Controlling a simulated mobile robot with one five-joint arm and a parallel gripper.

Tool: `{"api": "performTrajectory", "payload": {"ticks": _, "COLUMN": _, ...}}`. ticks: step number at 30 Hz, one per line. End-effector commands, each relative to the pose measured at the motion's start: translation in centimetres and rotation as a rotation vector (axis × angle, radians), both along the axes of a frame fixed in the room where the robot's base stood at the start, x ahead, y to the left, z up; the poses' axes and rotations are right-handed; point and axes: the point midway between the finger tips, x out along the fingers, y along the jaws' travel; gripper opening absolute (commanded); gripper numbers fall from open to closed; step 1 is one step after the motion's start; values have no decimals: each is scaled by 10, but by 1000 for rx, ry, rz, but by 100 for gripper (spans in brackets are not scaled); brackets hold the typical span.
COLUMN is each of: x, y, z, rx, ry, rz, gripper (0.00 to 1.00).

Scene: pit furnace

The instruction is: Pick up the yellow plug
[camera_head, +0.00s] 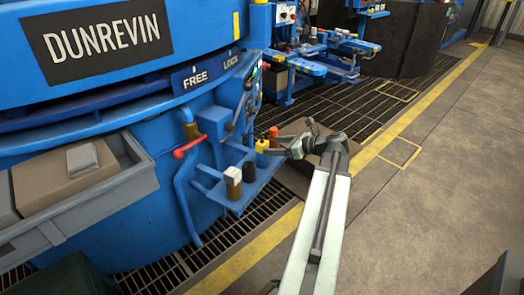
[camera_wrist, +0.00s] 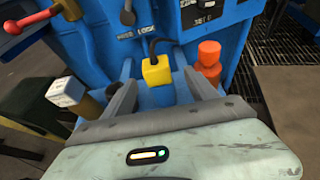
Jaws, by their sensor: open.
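The yellow plug (camera_head: 262,146) is on the small blue shelf on the side of the big blue machine. In the wrist view the yellow plug (camera_wrist: 158,70) shows as a yellow block with a dark loop behind its top, seen between my two fingers. My gripper (camera_head: 284,146) is just to the right of the plug in the head view. My gripper (camera_wrist: 160,80) is open, with one finger on each side of the plug in the picture. Whether the fingers are level with the plug or short of it, I cannot tell.
A white-topped plug (camera_head: 232,176) and a dark plug (camera_head: 249,172) stand on the blue shelf (camera_head: 262,182). An orange plug (camera_wrist: 208,56) stands close to my right finger. A red-handled lever (camera_head: 190,147) juts out left. A grey tray (camera_head: 145,165) holds boxes. Open floor lies right.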

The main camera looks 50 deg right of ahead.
Motion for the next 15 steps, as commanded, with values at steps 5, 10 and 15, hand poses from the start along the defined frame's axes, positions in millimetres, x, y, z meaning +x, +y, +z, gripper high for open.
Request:
{"api": "performTrajectory", "payload": {"ticks": 5, "x": 9, "y": 1, "z": -5, "rx": -1, "ry": 1, "rz": -3, "gripper": 67}}
{"api": "performTrajectory", "payload": {"ticks": 10, "x": 26, "y": 9, "z": -13, "rx": -1, "ry": 2, "rz": 0, "gripper": 67}}
{"api": "performTrajectory", "payload": {"ticks": 15, "x": 51, "y": 15, "z": -23, "rx": -2, "ry": 2, "rz": -1, "gripper": 67}}
